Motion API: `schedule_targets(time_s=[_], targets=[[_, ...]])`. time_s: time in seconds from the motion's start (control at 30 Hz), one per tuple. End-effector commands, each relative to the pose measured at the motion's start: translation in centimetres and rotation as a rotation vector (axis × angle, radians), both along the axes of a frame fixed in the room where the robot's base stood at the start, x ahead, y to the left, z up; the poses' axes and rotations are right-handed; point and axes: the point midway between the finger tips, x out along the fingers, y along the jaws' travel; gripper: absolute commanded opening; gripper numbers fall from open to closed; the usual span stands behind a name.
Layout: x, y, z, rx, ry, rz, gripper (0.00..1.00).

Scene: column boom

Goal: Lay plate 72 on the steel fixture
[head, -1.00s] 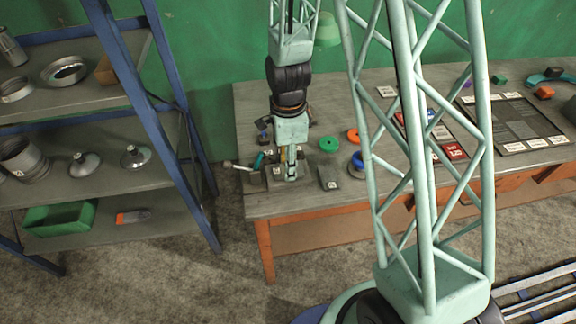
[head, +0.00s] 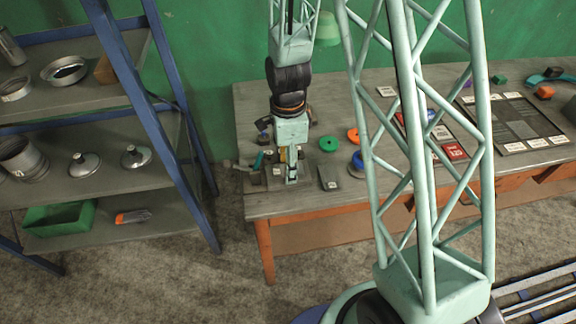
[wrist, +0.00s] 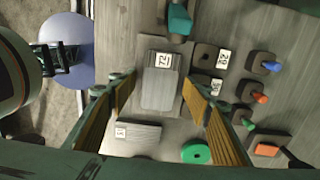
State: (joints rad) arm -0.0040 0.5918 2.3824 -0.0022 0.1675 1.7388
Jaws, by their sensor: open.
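Plate 72 (wrist: 160,88) is a flat grey plate with a white label reading 72. In the head view my gripper (head: 291,178) is low over the bench's left end and partly hides the plate. A dark framed board (head: 512,125) with grey panels lies at the bench's right; I cannot tell whether it is the steel fixture.
Another labelled grey plate (wrist: 137,132) and a green ring (wrist: 196,152) lie close by. Labelled dark pieces (wrist: 205,57) and several coloured-handled items (wrist: 260,97) lie to the right. A teal object (wrist: 180,18) is near the plate. A blue-framed shelf (head: 160,110) stands left of the bench.

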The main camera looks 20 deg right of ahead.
Motion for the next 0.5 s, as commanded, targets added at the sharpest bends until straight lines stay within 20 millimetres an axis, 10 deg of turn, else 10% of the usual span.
schedule_targets(time_s=[0.5], targets=[[0.1,0.0,2.6,0.0,-0.002,0.0,0.45]])
